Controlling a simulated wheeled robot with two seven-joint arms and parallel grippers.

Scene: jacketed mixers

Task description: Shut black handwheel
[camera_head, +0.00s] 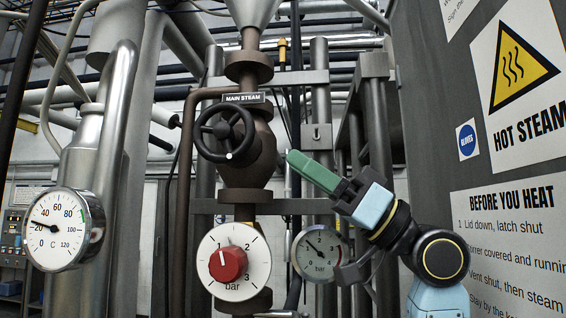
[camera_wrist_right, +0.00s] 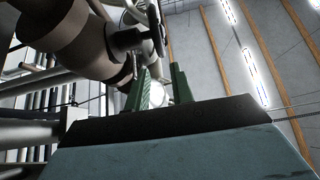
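The black handwheel (camera_head: 221,131) is mounted on a brown valve body (camera_head: 246,172), below a plate reading MAIN STEAM (camera_head: 244,98). A small white mark shows on the lower part of its rim. In the right wrist view the handwheel (camera_wrist_right: 158,28) shows nearly edge-on above the fingers. My right gripper (camera_head: 294,160) has green fingers and is to the right of the handwheel, apart from it. In the right wrist view its two fingers (camera_wrist_right: 160,78) stand apart with nothing held between them. My left gripper is not in view.
A white dial with a red knob (camera_head: 228,263), marked in bar, is below the valve. A bar gauge (camera_head: 319,252) is behind my right arm. A temperature gauge (camera_head: 62,230) is at the left. A grey panel with signs (camera_head: 515,170) stands close on the right.

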